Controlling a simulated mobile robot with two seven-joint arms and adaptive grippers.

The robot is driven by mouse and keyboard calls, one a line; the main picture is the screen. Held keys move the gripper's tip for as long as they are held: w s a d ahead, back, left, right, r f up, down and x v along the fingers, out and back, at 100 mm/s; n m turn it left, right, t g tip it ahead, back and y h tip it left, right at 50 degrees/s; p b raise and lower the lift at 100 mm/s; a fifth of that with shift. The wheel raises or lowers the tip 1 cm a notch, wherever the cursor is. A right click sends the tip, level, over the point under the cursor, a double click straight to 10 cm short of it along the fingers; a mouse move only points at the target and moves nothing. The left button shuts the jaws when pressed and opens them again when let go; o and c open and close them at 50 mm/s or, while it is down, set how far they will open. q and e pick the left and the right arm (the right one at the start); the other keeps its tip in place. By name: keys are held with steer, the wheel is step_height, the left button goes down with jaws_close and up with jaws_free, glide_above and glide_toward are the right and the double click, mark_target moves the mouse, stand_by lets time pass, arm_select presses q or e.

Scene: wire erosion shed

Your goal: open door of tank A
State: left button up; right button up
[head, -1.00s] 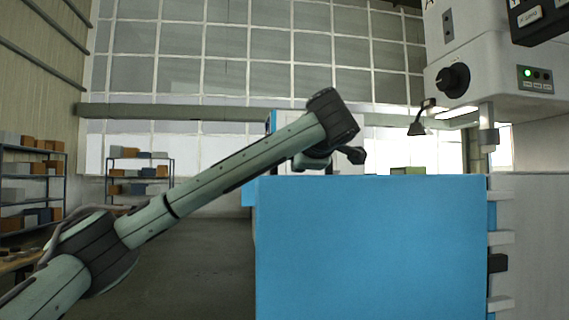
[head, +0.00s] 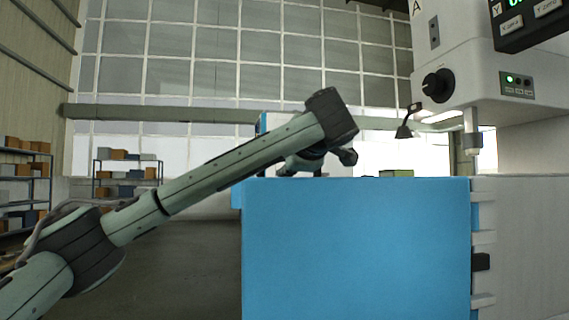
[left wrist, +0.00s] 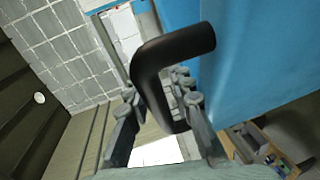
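The blue tank front (head: 355,250) with its flat top edge fills the middle of the head view, under a machine head marked A. A black bent bar handle (left wrist: 177,58) shows large in the left wrist view, beside the blue panel (left wrist: 265,55). My left gripper (left wrist: 160,108) has its fingers spread on either side of the handle, with a gap visible at the left finger. In the head view my left gripper (head: 318,160) is at the tank's far upper side, its fingertips partly hidden. My right gripper is not in view.
The white machine head (head: 465,70) with a black knob (head: 438,86) and a small lamp (head: 405,130) overhangs the tank at right. Storage shelves (head: 128,178) stand at the back left. The floor (head: 185,265) left of the tank is clear.

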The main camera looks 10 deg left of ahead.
arm_select(q)
steer(key=v, duration=1.2)
steer(key=shift+a, duration=0.1)
stand_by(0.4)
